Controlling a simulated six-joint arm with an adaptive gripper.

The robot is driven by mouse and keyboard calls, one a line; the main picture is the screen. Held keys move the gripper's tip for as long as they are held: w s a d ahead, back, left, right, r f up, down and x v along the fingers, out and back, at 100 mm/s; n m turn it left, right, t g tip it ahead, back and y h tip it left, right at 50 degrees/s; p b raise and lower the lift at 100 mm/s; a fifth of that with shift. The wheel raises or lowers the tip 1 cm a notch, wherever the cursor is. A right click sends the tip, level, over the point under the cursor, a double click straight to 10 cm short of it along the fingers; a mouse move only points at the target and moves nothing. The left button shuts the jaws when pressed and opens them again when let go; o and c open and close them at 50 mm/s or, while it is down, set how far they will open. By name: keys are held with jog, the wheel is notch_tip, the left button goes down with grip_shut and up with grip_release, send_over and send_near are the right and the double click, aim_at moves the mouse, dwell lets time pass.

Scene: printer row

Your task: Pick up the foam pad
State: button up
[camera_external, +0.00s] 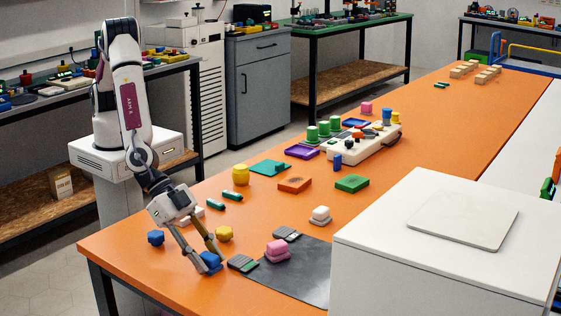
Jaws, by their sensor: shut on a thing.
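My gripper (209,264) points down at the near left part of the orange table, with its fingers on either side of a small blue piece (211,260). It is shut on this piece, which is at or just above the table top; I cannot tell if they touch. The blue piece may be the foam pad, but its material is too small to make out. Part of it is hidden by the fingers.
A pink stacked piece (276,251) and a dark mat (305,276) lie to the right. A grey striped piece (242,263) is close beside my gripper. Yellow (224,233) and blue (156,238) pieces lie nearby. A white box (440,260) stands at the near right.

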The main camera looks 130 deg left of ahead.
aim_at(207, 254)
jog(key=shift+r, duration=0.15)
jog(key=shift+r, duration=4.85)
jog(key=w+a+f+n+y, duration=0.25)
jog(key=w+a, duration=0.45)
jog(key=a, duration=0.4)
jog(key=w+a+r+m+h, duration=0.2)
jog(key=w+a+r, duration=0.1)
jog(key=w, duration=0.6)
jog(key=shift+w+a, duration=0.35)
jog(key=shift+a, duration=0.15)
